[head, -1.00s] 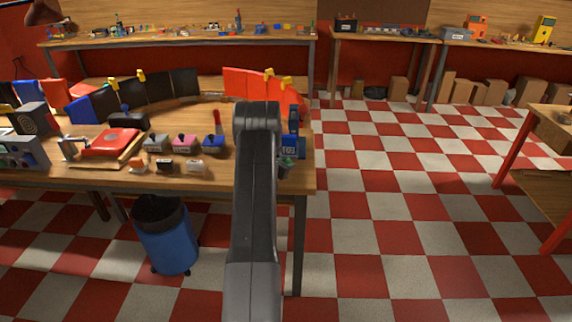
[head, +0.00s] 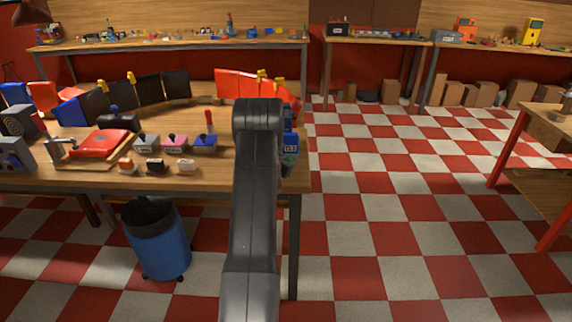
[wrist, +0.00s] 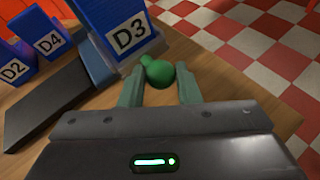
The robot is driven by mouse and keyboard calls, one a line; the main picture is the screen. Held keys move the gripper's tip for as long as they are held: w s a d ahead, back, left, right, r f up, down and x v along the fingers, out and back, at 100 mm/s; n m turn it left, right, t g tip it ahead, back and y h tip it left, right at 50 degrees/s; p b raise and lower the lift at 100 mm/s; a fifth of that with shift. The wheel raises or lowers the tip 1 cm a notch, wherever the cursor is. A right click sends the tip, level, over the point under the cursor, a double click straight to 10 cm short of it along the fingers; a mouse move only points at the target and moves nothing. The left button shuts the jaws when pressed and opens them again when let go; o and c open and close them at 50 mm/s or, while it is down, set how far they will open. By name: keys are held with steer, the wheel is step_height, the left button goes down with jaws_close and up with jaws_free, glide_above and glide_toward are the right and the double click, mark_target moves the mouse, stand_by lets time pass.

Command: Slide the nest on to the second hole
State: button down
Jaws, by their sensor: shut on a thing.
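In the wrist view, my gripper (wrist: 160,88) has its two grey-green fingers on either side of a round green knob (wrist: 158,72). It is shut on this knob. Just beyond the knob stands an upright blue block marked D3 (wrist: 125,35). A dark grey bar (wrist: 55,105) lies to the left of the block, on the wooden bench top. I cannot tell for sure which part is the nest, and no holes show clearly. In the head view, my arm hides most of the gripper, and the blue block (head: 291,142) shows just right of the arm.
Blue blocks marked D4 (wrist: 48,42) and D2 (wrist: 14,70) stand left of D3. The bench's right edge is close to my gripper, with checkered floor (head: 380,200) beyond. Small coloured boxes (head: 175,141) and a red device (head: 100,143) sit further left.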

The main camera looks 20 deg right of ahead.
steer(key=c, duration=1.4)
jaws_free()
steer(key=shift+s+d, duration=0.15)
steer(key=shift+d, duration=0.2)
steer(key=shift+a, duration=0.1)
steer(key=shift+s+a, duration=0.15)
steer(key=b+v, duration=0.3)
steer(key=v, duration=1)
steer(key=shift+s+a+r, duration=0.1)
steer(key=shift+a+r, duration=0.05)
steer(key=shift+r, duration=0.05)
steer(key=p+x, duration=0.3)
steer(key=x, duration=1.1)
steer(key=shift+a, duration=0.15)
